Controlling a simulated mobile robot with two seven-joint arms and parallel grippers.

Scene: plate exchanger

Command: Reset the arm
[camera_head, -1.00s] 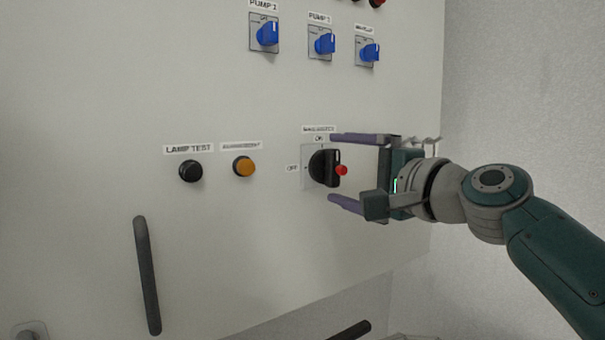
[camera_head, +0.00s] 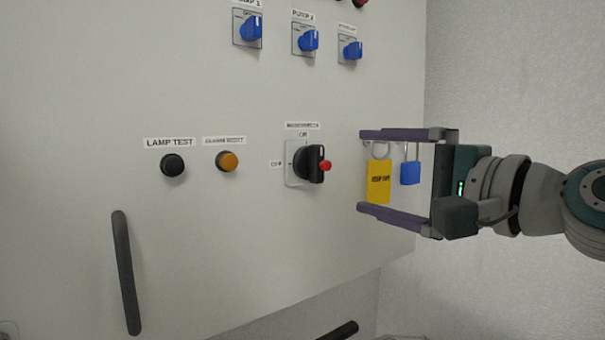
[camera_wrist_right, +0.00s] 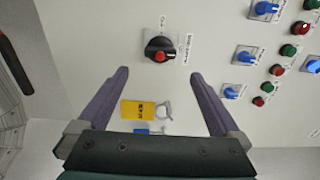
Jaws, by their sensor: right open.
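My right gripper (camera_head: 380,172) is open in the head view, to the right of the black main switch (camera_head: 311,163) with its red centre and clear of it. In the right wrist view the gripper (camera_wrist_right: 160,85) is also open and empty, with the switch (camera_wrist_right: 159,48) beyond the fingertips. A yellow tag (camera_head: 378,181) and a blue padlock (camera_head: 410,173) hang near the panel's right side and appear between the fingers in the picture. The tag (camera_wrist_right: 138,110) also shows in the right wrist view. My left gripper is not in view.
The pale cabinet panel (camera_head: 230,230) carries a black lamp test button (camera_head: 172,165), an orange button (camera_head: 227,161), and blue pump knobs (camera_head: 308,40) above. A dark vertical handle (camera_head: 126,272) stands out at lower left. Free room lies between the gripper and the switch.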

